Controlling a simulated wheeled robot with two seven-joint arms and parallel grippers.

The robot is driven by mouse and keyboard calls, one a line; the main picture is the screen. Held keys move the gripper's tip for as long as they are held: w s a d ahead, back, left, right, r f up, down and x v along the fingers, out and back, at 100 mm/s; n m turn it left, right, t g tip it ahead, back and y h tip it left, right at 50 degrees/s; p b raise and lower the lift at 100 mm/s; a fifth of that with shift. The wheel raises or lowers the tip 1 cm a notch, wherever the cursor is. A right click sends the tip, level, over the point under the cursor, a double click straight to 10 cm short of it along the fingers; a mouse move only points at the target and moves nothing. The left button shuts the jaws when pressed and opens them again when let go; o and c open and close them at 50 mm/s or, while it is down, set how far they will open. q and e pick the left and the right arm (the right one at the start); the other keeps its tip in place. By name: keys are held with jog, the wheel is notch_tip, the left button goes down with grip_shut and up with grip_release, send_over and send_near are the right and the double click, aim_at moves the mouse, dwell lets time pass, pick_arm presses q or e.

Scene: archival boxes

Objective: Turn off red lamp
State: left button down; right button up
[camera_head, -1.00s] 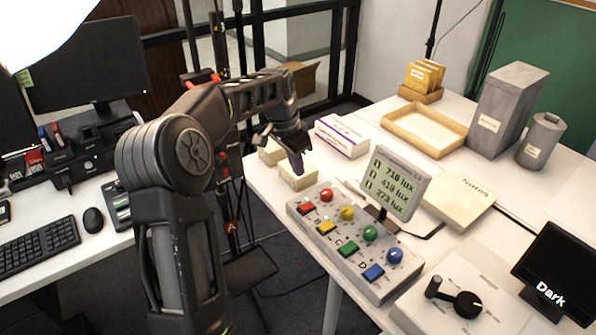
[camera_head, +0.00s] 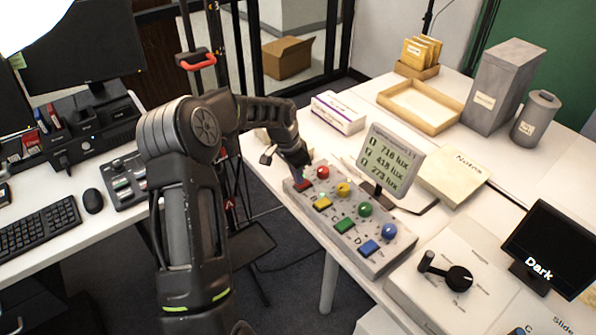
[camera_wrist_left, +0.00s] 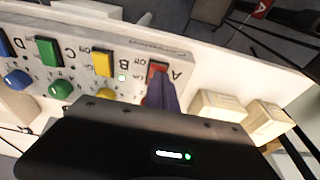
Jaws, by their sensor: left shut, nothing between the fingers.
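A grey control panel (camera_head: 345,222) lies on the white table with red, yellow, green and blue square switches in a row and a round knob of matching colour by each. The red switch (camera_head: 303,186), marked A in the wrist view (camera_wrist_left: 157,68), is partly hidden by my left gripper (camera_head: 304,175). The left gripper is shut and empty, its tip at or just over the red switch; I cannot tell if it touches. The red knob (camera_head: 323,172) is just right of the tip. A small green light (camera_wrist_left: 122,78) glows by switch B. I see no red lamp itself. My right gripper is not in view.
A lux display (camera_head: 391,160) stands right behind the panel. A rotary dial box (camera_head: 432,292) and a screen reading "Dark" (camera_head: 550,245) are at front right. A white-purple box (camera_head: 338,113), wooden tray (camera_head: 405,115) and notes pad (camera_head: 453,175) lie further back.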

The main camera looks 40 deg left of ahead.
pick_arm(q)
jog(key=shift+s+a+f+t+b, duration=0.2)
jog(key=shift+f+t+b, duration=0.35)
jog(key=shift+b, duration=0.6)
jog(key=shift+d, duration=0.1)
jog(key=shift+r, duration=0.2)
jog(key=shift+w, duration=0.1)
jog(key=shift+w+d+r, duration=0.2)
jog(key=shift+w+d, duration=0.05)
jog(key=shift+w, duration=0.35)
jog(key=shift+r, duration=0.1)
